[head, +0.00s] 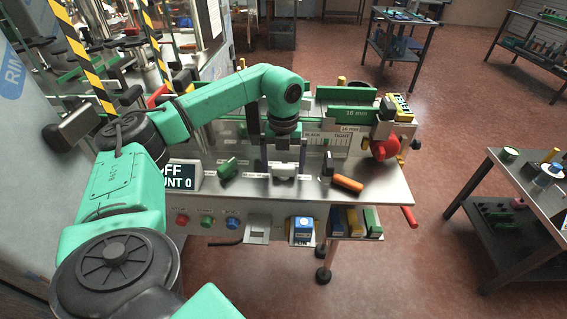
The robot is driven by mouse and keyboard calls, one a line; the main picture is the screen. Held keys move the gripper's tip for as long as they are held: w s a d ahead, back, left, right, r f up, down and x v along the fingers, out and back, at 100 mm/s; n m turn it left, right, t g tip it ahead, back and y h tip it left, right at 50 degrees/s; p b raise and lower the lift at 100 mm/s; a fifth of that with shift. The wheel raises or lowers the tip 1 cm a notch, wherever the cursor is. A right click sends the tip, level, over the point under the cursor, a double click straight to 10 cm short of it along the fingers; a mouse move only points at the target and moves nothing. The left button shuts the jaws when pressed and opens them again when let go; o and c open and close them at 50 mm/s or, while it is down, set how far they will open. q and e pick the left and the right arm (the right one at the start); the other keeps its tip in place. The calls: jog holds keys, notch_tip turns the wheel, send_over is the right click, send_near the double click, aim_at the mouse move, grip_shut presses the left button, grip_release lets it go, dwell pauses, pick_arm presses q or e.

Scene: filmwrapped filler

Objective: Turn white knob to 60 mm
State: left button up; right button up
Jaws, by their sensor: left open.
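My left gripper (284,174) hangs open over the steel worktop, its two dark fingers apart. A pale white piece (284,169) shows between the fingers; I cannot tell whether it is the white knob or whether they touch it. No other white knob is clear. My right gripper is out of view.
A display (181,178) reading partly "FF" and "UNT 0" stands at left. Push buttons (206,221) line the front. A red handle (409,217) juts out at right. Another table (535,195) stands right.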

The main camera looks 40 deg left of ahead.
pick_arm(q)
jog(key=c, duration=1.2)
jog(key=shift+c, duration=0.2)
jog(key=shift+m, duration=0.3)
jog(key=m+p, duration=0.1)
jog(key=m, duration=0.4)
jog(key=shift+w+r, duration=0.1)
jog(key=m+p, duration=0.1)
jog(key=m, duration=0.5)
jog(key=shift+m, duration=0.3)
jog(key=m, duration=1.1)
jog(key=shift+p, duration=0.3)
jog(key=shift+m, duration=0.4)
